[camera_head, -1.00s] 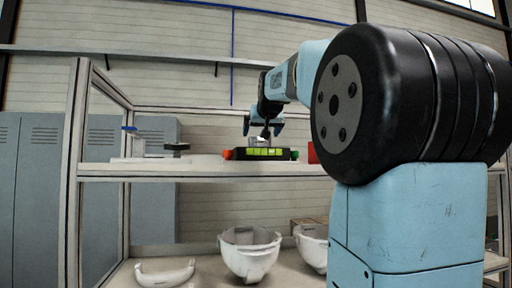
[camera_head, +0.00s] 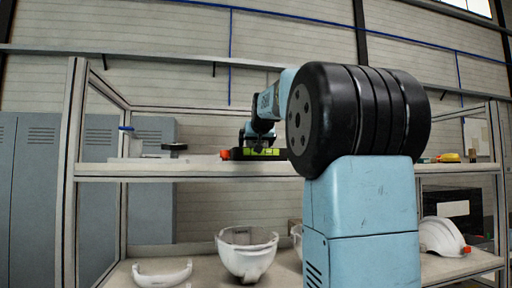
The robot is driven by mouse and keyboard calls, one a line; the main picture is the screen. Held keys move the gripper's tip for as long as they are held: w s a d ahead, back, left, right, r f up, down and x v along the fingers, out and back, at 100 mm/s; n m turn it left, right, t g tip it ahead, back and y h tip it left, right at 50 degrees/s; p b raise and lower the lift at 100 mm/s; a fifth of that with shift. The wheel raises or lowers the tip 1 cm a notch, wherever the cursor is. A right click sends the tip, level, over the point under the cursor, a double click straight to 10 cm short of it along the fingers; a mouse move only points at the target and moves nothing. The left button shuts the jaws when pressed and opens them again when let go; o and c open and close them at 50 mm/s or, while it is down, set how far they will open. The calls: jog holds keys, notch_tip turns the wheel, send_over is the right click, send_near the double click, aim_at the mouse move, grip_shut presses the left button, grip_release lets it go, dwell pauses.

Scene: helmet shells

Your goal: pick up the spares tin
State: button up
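My gripper (camera_head: 258,140) is at the upper shelf, small and far off, pointing down just above or behind a dark level-like bar (camera_head: 251,154) with yellow-green windows and a red end. The bar and my arm hide part of what is there. I cannot make out the spares tin for sure; a small grey thing showed between the fingers in the earlier view. Whether the fingers are closed on anything is too small to tell.
White helmet shells (camera_head: 247,256) (camera_head: 440,237) stand on the lower shelf. My arm blocks the middle right.

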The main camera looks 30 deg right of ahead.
jog(key=shift+c, duration=0.3)
jog(key=c, duration=0.8)
jog(key=shift+r, duration=0.15)
